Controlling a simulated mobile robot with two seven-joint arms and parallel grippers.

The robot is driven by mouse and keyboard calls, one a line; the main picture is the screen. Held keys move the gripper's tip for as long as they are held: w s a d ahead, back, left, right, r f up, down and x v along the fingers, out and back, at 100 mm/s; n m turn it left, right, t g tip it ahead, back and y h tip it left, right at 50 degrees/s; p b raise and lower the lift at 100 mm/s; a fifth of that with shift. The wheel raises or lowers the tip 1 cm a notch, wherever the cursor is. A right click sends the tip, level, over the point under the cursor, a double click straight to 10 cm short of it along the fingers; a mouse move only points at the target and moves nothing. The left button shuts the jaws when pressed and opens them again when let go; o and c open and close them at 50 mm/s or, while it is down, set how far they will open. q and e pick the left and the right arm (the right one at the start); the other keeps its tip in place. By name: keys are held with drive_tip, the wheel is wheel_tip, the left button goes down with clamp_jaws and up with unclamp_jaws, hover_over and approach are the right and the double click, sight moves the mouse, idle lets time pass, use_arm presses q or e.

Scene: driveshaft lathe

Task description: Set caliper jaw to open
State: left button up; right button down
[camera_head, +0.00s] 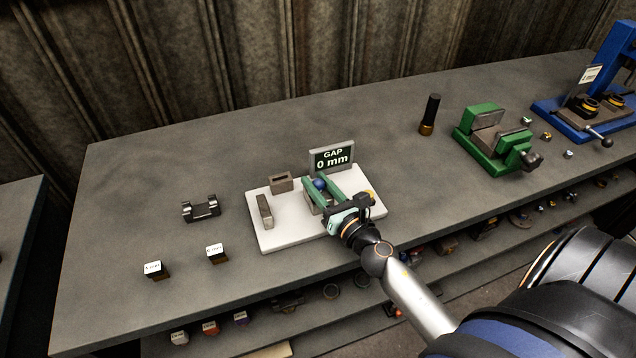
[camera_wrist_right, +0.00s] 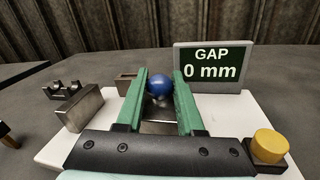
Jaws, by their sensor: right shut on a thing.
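The caliper stand has a white base plate (camera_head: 285,236) on the bench. Its sign (camera_head: 331,158) reads "GAP 0 mm", which is also clear on the sign in the right wrist view (camera_wrist_right: 212,70). A blue ball knob (camera_wrist_right: 160,86) sits above a grey metal block (camera_wrist_right: 160,127), probably the caliper jaw. My right gripper (camera_head: 320,184) reaches over the plate, its green fingers shut on the blue knob from both sides. An upright grey block (camera_head: 265,211) and a hollow grey block (camera_head: 281,182) stand left of the knob. My left gripper is not in view.
A yellow button (camera_wrist_right: 270,144) is at the plate's right side. A dark cradle (camera_head: 201,208) and two labelled blocks (camera_head: 155,270) (camera_head: 217,253) are to the left. A black cylinder (camera_head: 430,115), a green vise (camera_head: 492,140) and a blue press (camera_head: 590,110) stand to the right.

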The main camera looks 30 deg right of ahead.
drive_tip(key=shift+d, duration=0.1)
drive_tip(key=d, duration=0.2)
drive_tip(key=s+d+b, duration=0.1)
drive_tip(key=d, duration=0.1)
drive_tip(key=c, duration=0.5)
unclamp_jaws()
drive_tip(key=shift+d, duration=0.1)
drive_tip(key=shift+c, duration=0.2)
drive_tip(key=shift+s+f, duration=0.1)
drive_tip(key=shift+s, duration=0.4)
drive_tip(key=s+b, duration=0.1)
drive_tip(key=s, duration=0.2)
drive_tip(key=s+b, duration=0.2)
drive_tip(key=s, duration=0.2)
drive_tip(key=s+b, duration=0.1)
drive_tip(key=s, duration=0.2)
drive_tip(key=shift+s+a+b, duration=0.3)
drive_tip(key=shift+a+b, duration=0.05)
drive_tip(key=shift+s, duration=0.5)
